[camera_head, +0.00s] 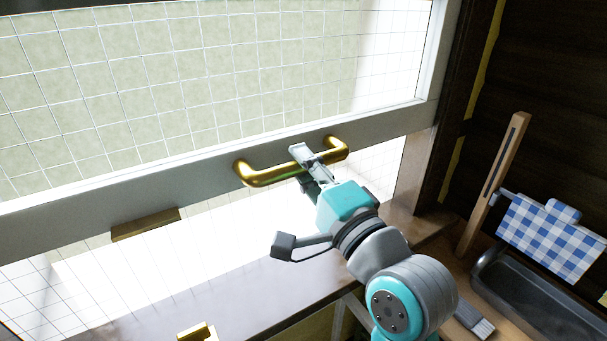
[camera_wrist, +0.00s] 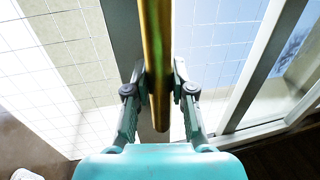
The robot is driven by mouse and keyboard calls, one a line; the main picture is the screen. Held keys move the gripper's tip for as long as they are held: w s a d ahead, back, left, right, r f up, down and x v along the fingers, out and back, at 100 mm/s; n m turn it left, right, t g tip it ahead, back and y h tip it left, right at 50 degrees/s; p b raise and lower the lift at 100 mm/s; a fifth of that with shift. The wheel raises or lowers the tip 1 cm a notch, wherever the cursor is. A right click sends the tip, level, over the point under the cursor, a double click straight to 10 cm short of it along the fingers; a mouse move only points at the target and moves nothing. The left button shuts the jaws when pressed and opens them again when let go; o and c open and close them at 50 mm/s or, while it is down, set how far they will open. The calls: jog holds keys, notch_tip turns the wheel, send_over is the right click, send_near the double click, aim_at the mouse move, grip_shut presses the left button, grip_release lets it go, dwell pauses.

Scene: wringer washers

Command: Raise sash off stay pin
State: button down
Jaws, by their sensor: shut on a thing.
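The sash (camera_head: 90,197) is a grey-framed window panel across the head view, with a pale tiled wall showing through its glass. Its bottom rail stands above the sill (camera_head: 250,295), with a bright gap between them. A brass bar handle (camera_head: 262,176) is fixed to the rail. My gripper (camera_head: 308,160) is shut on the handle near its middle. In the wrist view, the brass handle (camera_wrist: 155,60) runs between the two fingers (camera_wrist: 159,90). A brass block (camera_head: 146,224) sits at the rail's lower edge on the left. I cannot make out the stay pin for certain.
A small brass piece (camera_head: 197,332) stands on the sill at the front. At right are a dark basin (camera_head: 540,305), a blue checked cloth (camera_head: 552,235), an upright wooden piece (camera_head: 492,185) and a brush (camera_head: 474,322). The right window jamb (camera_head: 414,170) stands close to my arm.

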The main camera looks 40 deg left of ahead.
jog(key=shift+r, duration=0.1)
jog(key=c, duration=1)
grip_release()
jog(key=v, duration=1.2)
jog(key=shift+s, duration=0.1)
